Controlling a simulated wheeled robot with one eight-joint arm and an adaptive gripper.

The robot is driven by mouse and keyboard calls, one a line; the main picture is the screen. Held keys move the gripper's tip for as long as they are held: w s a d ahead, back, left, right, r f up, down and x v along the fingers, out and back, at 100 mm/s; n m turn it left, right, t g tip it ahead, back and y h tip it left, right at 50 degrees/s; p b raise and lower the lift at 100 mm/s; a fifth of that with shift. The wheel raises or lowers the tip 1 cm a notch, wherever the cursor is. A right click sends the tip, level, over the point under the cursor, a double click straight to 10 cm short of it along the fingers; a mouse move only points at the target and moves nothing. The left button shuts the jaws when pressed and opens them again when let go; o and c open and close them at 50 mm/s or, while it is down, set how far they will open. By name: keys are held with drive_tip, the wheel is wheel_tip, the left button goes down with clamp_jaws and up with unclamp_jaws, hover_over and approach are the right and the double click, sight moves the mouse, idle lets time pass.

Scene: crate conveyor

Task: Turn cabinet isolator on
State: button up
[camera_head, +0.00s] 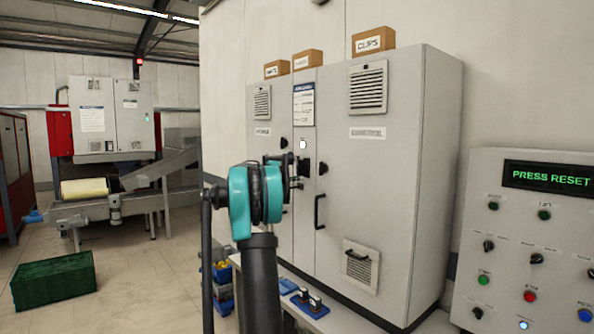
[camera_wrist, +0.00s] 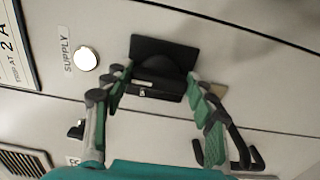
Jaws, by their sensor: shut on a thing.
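The cabinet isolator (camera_wrist: 164,52) is a black switch with a square plate on the grey cabinet (camera_head: 390,150). In the wrist view my gripper (camera_wrist: 157,84) has one finger on each side of its handle, shut on it. The handle is partly hidden between the fingers, so its exact position is hard to read. In the head view my gripper (camera_head: 294,178) reaches the cabinet's narrow middle panel, where the isolator (camera_head: 304,167) shows as a dark patch. A round white lamp (camera_wrist: 86,59) marked SUPPLY looks lit beside it; it also shows in the head view (camera_head: 303,144).
A control panel (camera_head: 530,240) at the right shows PRESS RESET in green. A black door handle (camera_head: 319,211) sticks out near my gripper. Small boxes (camera_head: 373,40) stand on the cabinet. A conveyor (camera_head: 110,205) and a green crate (camera_head: 53,279) are at the left, with open floor between.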

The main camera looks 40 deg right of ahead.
drive_tip(key=o, duration=1.2)
drive_tip(key=shift+c, duration=0.2)
drive_tip(key=s+a, duration=0.1)
drive_tip(key=a, duration=1.1)
